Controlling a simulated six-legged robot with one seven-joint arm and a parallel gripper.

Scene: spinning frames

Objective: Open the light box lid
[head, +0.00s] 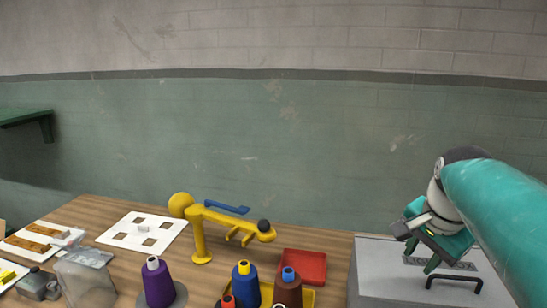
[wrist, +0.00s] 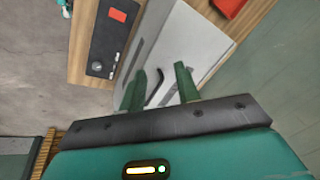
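The light box (head: 375,275) is a pale grey box at the right end of the table, also in the wrist view (wrist: 192,40). Its top looks flat and shut. A black bar handle (head: 455,280) stands on the top near the right; it also shows in the wrist view (wrist: 154,88). My gripper (head: 430,265) is above the box top, behind and left of the handle in the head view. In the wrist view my two green fingers (wrist: 160,85) are spread, with the handle seen between them and nothing gripped. I cannot tell their height above it.
A red tray (head: 303,266) lies left of the box, with thread cones, including a blue one (head: 245,285) and a purple one (head: 158,285). A yellow stand (head: 200,240) is farther left. A dark panel with an orange square (wrist: 117,15) lies beside the box.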

